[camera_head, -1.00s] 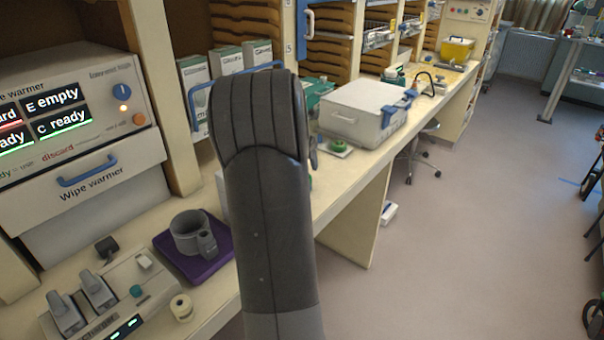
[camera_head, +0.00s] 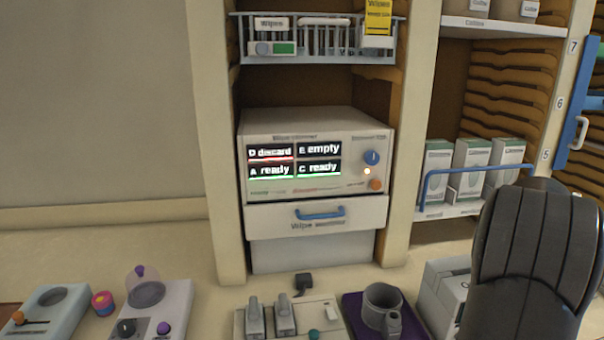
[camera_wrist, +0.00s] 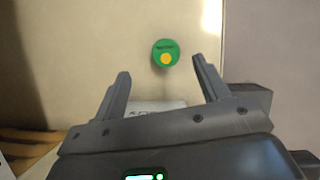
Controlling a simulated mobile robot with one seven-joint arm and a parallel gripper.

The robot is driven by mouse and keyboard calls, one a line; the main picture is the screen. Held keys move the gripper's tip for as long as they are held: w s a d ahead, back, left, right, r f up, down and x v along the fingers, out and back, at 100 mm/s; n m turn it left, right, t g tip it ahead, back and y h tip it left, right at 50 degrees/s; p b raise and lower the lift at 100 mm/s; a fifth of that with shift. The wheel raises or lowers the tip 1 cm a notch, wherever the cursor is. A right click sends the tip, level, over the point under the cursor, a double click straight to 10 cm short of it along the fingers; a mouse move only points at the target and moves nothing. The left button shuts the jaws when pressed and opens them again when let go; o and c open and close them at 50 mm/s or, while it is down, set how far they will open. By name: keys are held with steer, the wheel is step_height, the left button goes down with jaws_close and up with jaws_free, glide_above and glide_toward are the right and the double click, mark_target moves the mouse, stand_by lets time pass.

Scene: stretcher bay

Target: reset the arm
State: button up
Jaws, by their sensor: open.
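My gripper (camera_wrist: 160,88) shows in the wrist view with its two fingers spread apart and nothing between them. Beyond the fingertips is a round green thing with a yellow dot (camera_wrist: 165,53) against a pale surface; I cannot tell how far off it is. In the head view my dark padded arm (camera_head: 532,265) stands at the lower right, and the gripper itself is out of that picture.
The wipe warmer (camera_head: 318,165) stands in a shelf bay, its drawer (camera_head: 318,215) shut. On the counter are a grey cup (camera_head: 382,305) on a purple mat (camera_head: 352,312), a device with two grey handsets (camera_head: 310,318), and a device with a purple knob (camera_head: 165,305). White boxes (camera_head: 471,165) stand at right.

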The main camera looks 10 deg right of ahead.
steer(key=w+a+r+m, duration=0.1)
steer(key=a, duration=0.2)
steer(key=w+a+r+m+h, duration=0.1)
steer(key=w+a+r, duration=0.1)
steer(key=a, duration=0.1)
steer(key=w+a+r+m, duration=0.1)
steer(key=w+a+r, duration=0.1)
steer(key=a, duration=0.1)
steer(key=shift+r+t, duration=0.25)
steer(key=shift+t, duration=0.05)
steer(key=s+a+r+m+t+y, duration=0.1)
steer(key=s+a+r+m, duration=0.15)
steer(key=a, duration=0.65)
steer(key=s+a+r+m+t+y, duration=0.1)
steer(key=a+m, duration=0.3)
steer(key=a, duration=0.4)
steer(key=s+a+f+m+t+y, duration=0.1)
steer(key=s+a+m+y, duration=0.1)
steer(key=s+a+m, duration=0.3)
steer(key=s+a+f+m+t+y, duration=0.1)
steer(key=s+a+m, duration=0.4)
steer(key=s+a, duration=0.7)
steer(key=a+y, duration=0.1)
steer(key=a, duration=0.5)
steer(key=shift+a+f, duration=0.25)
steer(key=shift+f, duration=0.15)
steer(key=shift+s+m, duration=0.1)
steer(key=shift+m, duration=0.15)
